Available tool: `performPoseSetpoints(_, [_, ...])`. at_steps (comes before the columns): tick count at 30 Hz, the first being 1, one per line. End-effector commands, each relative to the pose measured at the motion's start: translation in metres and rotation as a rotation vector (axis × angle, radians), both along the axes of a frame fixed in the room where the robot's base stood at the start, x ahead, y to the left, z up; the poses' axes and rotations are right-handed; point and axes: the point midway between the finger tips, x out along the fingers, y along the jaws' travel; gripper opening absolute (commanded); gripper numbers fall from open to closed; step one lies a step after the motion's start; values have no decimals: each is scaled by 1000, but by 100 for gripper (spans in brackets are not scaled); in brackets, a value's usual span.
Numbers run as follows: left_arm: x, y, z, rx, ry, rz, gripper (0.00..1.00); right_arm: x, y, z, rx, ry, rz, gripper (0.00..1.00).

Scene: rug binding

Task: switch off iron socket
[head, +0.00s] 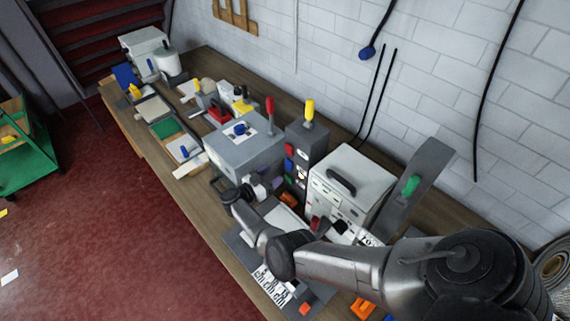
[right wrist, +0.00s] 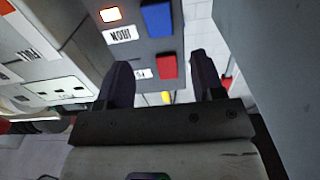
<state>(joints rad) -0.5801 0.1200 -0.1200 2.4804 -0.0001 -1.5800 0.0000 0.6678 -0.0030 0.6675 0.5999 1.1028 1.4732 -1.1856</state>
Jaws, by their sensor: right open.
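The dark grey socket panel (head: 308,145) stands between a grey box and a white box in the head view. In the right wrist view, which looks upside down, the panel carries an IRON label (right wrist: 121,35), a lit indicator (right wrist: 110,15) and a blue switch (right wrist: 157,18) beside them. A red switch (right wrist: 167,67) with a partly hidden label sits below these in the picture. My right gripper (head: 277,184) is open and empty in front of the panel. In the wrist view its fingers (right wrist: 161,70) stand apart, with the red switch between them. My left gripper is out of view.
The grey box (head: 245,155) with a red lever and the white box (head: 345,180) with a black handle flank the panel closely. A tilted grey plate with a green handle (head: 410,185) stands to the right. Tools and trays crowd the bench (head: 195,205); the wall is behind.

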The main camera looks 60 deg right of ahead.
Motion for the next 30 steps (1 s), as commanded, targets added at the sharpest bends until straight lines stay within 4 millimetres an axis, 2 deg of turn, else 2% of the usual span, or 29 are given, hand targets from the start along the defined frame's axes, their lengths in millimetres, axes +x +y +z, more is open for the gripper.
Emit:
performPoseSetpoints(1, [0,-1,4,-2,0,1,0,-3,-11,2,-2,2,-1,62])
performPoseSetpoints(6, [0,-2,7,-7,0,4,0,-11,-37,1,-2,2,0,62])
performPoseSetpoints(12, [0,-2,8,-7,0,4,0,-16,-57,0,-1,0,0,62])
performPoseSetpoints(18, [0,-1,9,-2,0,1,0,-19,-66,0,0,0,1,62])
performPoseSetpoints(27, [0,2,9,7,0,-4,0,-19,-67,0,0,0,1,62])
performPoseSetpoints(30, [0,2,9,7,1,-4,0,-19,-67,0,0,0,1,54])
